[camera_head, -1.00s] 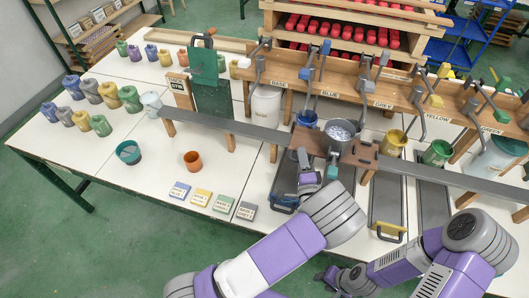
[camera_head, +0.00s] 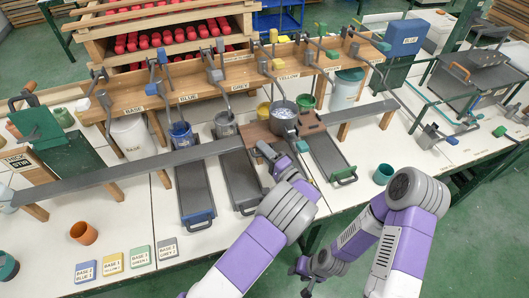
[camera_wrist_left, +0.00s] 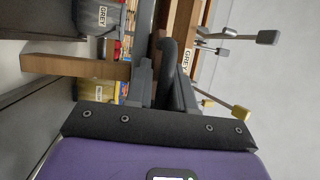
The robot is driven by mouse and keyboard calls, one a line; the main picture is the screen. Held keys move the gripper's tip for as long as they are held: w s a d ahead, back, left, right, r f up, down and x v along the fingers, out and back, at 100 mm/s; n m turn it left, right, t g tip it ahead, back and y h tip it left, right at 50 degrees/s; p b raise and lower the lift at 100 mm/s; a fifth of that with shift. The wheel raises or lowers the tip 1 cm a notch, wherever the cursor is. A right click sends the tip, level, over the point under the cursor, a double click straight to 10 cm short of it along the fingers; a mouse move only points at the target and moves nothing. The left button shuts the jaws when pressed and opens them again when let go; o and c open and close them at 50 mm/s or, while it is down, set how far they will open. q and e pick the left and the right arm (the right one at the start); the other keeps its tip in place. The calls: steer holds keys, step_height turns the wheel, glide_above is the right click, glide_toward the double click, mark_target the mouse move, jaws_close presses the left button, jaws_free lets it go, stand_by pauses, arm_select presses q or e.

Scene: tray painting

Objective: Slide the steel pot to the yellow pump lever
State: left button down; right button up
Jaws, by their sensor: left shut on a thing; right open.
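The steel pot (camera_head: 284,116) stands upright on a brown wooden carriage (camera_head: 256,132) on the long grey rail. The yellow pump lever (camera_head: 273,36) has a yellow knob and sits on the wooden board behind, above the YELLOW label (camera_head: 289,77). In the head view, its spout (camera_head: 281,88) appears over or just behind the pot's rim; the exact alignment is unclear. My left gripper (camera_head: 283,162) is at the front of the carriage. In the left wrist view it is shut around a black curved handle (camera_wrist_left: 166,57). My right gripper (camera_head: 308,270) is open, low at the front, away from the pot.
A yellow bucket (camera_head: 263,111) is left of the pot and a green bucket (camera_head: 306,102) is right of it. The rail (camera_head: 130,174) runs clear to the left; a shorter stretch (camera_head: 355,112) extends right. An orange cup (camera_head: 84,232) stands at front left.

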arm_select(q)
steer(key=shift+w+a+r, duration=0.1)
steer(key=shift+r, duration=0.35)
steer(key=c, duration=1.1)
jaws_free()
steer(key=shift+c, duration=0.2)
steer(key=shift+f, duration=0.15)
steer(key=shift+f, duration=0.1)
steer(key=v, duration=0.7)
steer(key=shift+s+d+p, duration=0.2)
steer(key=shift+d+p, duration=0.05)
steer(key=shift+p, duration=0.1)
